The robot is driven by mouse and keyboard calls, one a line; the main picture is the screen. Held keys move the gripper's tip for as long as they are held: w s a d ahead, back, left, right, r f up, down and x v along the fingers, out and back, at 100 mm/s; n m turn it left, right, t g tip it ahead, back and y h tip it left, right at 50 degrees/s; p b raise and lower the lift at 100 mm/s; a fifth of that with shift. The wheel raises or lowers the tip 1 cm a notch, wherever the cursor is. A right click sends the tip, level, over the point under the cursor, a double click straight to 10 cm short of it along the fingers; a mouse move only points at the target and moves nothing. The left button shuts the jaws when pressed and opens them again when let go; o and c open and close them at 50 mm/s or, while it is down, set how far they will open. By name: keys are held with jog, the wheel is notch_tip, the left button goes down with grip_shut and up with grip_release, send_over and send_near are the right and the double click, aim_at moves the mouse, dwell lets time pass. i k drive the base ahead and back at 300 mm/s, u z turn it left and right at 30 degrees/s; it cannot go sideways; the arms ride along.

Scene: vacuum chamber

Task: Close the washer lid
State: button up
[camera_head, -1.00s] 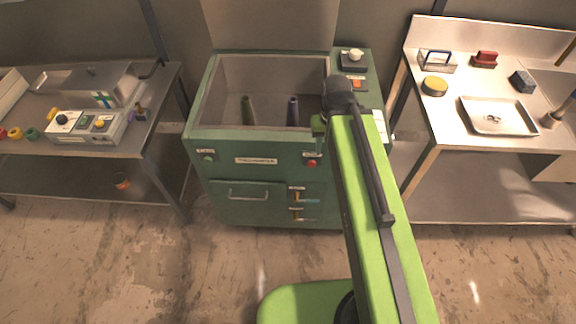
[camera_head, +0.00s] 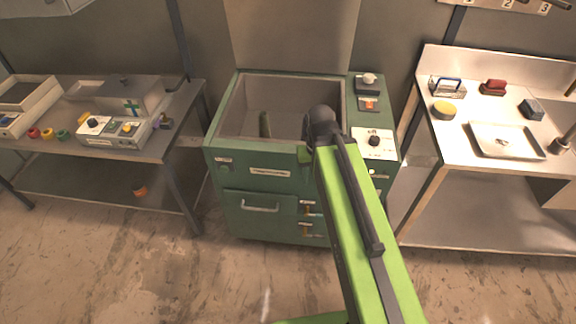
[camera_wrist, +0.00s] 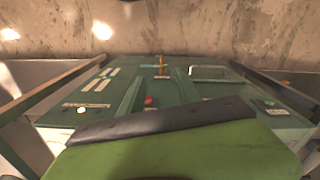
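The washer is a green machine (camera_head: 240,157) with a deep grey open basin, in the middle of the head view. Its lid (camera_head: 292,35) is a flat grey panel standing raised at the back, its top cut off by the frame. My gripper end (camera_head: 321,125) is by the basin's front right, below the raised lid and apart from it. The dark joint and lime arm hide part of the basin and front. The wrist view shows the washer's front (camera_wrist: 225,90) upside down, beyond a lime and black part of mine.
A left bench (camera_head: 150,150) holds a control box (camera_head: 112,132) and trays. A right steel table (camera_head: 470,185) holds a shallow tray (camera_head: 507,140) and small items. A dark bottle-like thing (camera_head: 265,125) stands in the basin. The floor in front is clear.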

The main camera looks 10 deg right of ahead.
aim_at(314, 36)
jog(key=k, duration=0.6)
jog(key=u, duration=0.75)
jog(key=i, duration=1.45)
jog(key=u, duration=0.85)
jog(key=i, duration=1.45)
jog(key=u, duration=0.1)
